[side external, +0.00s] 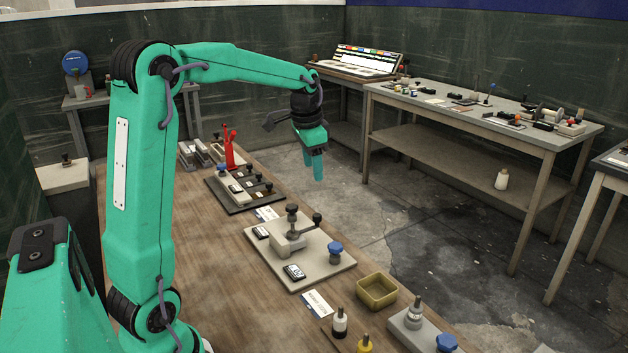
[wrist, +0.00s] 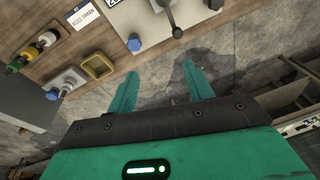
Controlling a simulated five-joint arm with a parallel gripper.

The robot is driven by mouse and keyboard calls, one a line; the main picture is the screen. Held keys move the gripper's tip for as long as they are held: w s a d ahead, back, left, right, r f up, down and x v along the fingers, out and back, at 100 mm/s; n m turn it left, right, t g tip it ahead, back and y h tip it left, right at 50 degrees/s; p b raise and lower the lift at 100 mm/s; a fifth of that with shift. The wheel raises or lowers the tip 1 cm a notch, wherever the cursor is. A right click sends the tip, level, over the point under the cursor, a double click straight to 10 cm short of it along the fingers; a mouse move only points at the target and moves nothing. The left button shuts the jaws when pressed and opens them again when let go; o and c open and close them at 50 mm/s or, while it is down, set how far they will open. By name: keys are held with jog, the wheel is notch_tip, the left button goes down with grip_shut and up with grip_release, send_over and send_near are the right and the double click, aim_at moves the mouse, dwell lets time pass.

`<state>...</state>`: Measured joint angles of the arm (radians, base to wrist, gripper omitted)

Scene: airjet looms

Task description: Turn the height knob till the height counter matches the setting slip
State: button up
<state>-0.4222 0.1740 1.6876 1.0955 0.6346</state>
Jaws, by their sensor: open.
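My gripper (side external: 316,170) is open and empty in the air beyond the bench, fingers pointing down; its two fingers spread apart in the wrist view (wrist: 160,70). A pale plate (side external: 327,271) on the bench carries a grey block, black knobs (side external: 292,210) and a blue knob (side external: 336,248). I cannot tell which is the height knob. A counter (side external: 294,272) sits at the plate's front and another (side external: 261,232) at its left; their digits are unreadable. A white slip (side external: 317,302) lies by the plate. In the wrist view, the blue knob (wrist: 134,43) and slip (wrist: 83,16) show, the slip apparently reading "GREEN".
A yellow tray (side external: 377,291) sits right of the plate, near another pale plate (side external: 403,325) with a blue knob. A dark board (side external: 243,203) with knobs and a red clamp (side external: 230,150) stand further left. Cluttered tables (side external: 480,113) stand across open floor.

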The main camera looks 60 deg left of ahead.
jog(key=w+a+f+g, duration=0.1)
jog(key=w+a+f, duration=0.2)
jog(key=a+f, duration=0.35)
jog(key=m+g, duration=0.1)
jog(key=m, duration=0.1)
send_near(292, 207)
jog(key=shift+a+h, duration=0.4)
jog(key=shift+a, duration=0.1)
jog(key=shift+f+n, duration=0.15)
jog(key=shift+n, duration=0.15)
jog(key=shift+f, duration=3.8)
jog(key=shift+f, duration=0.1)
jog(key=c, duration=0.7)
